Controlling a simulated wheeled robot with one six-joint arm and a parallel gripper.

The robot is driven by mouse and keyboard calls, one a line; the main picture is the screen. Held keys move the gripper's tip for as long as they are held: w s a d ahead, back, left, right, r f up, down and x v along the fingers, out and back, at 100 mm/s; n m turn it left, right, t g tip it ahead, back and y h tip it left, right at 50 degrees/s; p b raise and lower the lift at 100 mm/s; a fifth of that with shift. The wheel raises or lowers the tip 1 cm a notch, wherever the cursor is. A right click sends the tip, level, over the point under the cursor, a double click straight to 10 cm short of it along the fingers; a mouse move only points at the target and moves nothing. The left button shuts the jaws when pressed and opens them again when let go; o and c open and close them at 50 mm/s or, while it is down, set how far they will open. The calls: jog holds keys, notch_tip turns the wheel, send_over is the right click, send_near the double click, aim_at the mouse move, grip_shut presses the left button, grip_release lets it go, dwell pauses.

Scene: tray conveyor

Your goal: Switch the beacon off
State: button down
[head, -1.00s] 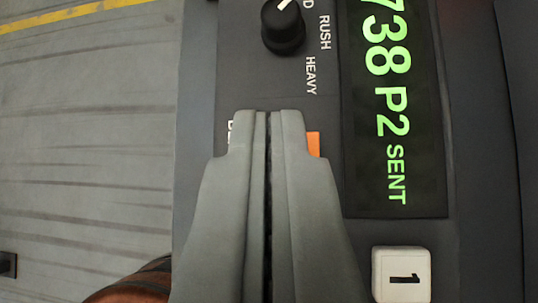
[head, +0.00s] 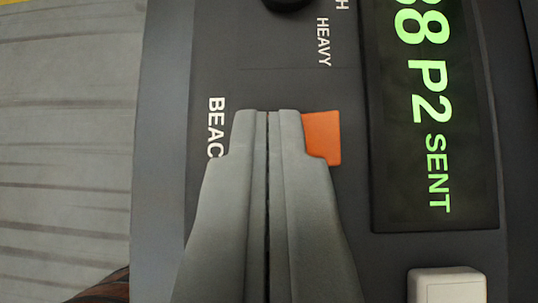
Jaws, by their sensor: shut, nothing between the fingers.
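My gripper (head: 267,114) is shut with nothing between its fingers and points at the dark control panel (head: 280,85). An orange switch piece (head: 323,137) shows just right of the fingertips, and its left part is hidden behind them. The panel label beginning "BEAC" (head: 215,125) shows left of the fingers, its end hidden by them. I cannot tell whether the fingertips touch the switch, or which position the switch is in.
A display (head: 435,120) with green text reading "P2 SENT" is at the right. A white key (head: 447,285) is at the lower right. A black knob (head: 290,4) is cut off at the top, above the "HEAVY" label (head: 323,42). Grey floor (head: 65,160) lies left.

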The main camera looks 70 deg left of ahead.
jog(key=shift+f, duration=0.35)
jog(key=shift+d, duration=0.1)
jog(key=shift+w+d, duration=0.4)
jog(key=shift+w, duration=0.15)
jog(key=shift+w+r, duration=0.1)
jog(key=shift+r, duration=0.1)
notch_tip(320, 180, up, 4)
jog(key=shift+w, duration=0.1)
jog(key=v, duration=1)
jog(key=shift+r, duration=0.1)
